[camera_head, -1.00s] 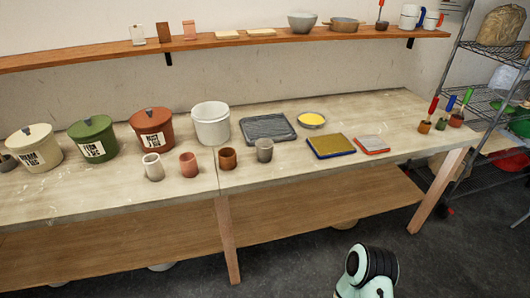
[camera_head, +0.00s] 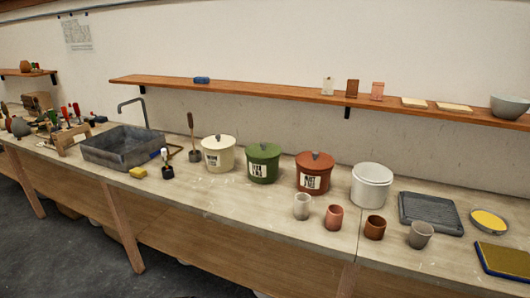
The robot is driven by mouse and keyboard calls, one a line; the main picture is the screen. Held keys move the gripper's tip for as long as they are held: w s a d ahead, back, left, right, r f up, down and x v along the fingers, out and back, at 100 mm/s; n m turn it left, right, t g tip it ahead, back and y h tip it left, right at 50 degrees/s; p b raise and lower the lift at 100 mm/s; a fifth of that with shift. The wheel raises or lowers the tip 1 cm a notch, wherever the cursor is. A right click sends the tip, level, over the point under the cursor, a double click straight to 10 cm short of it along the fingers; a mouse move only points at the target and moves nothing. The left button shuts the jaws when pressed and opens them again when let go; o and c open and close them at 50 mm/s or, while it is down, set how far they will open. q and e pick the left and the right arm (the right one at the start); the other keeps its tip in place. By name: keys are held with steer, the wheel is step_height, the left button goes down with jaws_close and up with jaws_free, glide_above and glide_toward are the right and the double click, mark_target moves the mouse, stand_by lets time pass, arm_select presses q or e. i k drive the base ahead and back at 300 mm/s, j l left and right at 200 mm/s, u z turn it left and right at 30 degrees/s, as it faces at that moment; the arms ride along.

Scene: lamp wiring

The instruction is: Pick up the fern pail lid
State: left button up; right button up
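The green pail (camera_head: 262,168) with a white label stands on the workbench in the head view. The label's print is too small to read fully, but it appears to be the fern pail. Its green lid (camera_head: 263,150), with a dark knob, sits on top of it. A cream pail (camera_head: 218,158) stands to its left and a rust-red pail (camera_head: 314,176) to its right, both lidded. Neither of my grippers is in view.
A white bucket (camera_head: 371,187) stands right of the pails. Several small cups, including a pale one (camera_head: 302,206), stand along the front. A grey sink (camera_head: 122,145) lies left. A wooden shelf (camera_head: 270,90) runs along the wall above.

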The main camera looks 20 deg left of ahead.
mark_target(263, 150)
steer(key=u, duration=1)
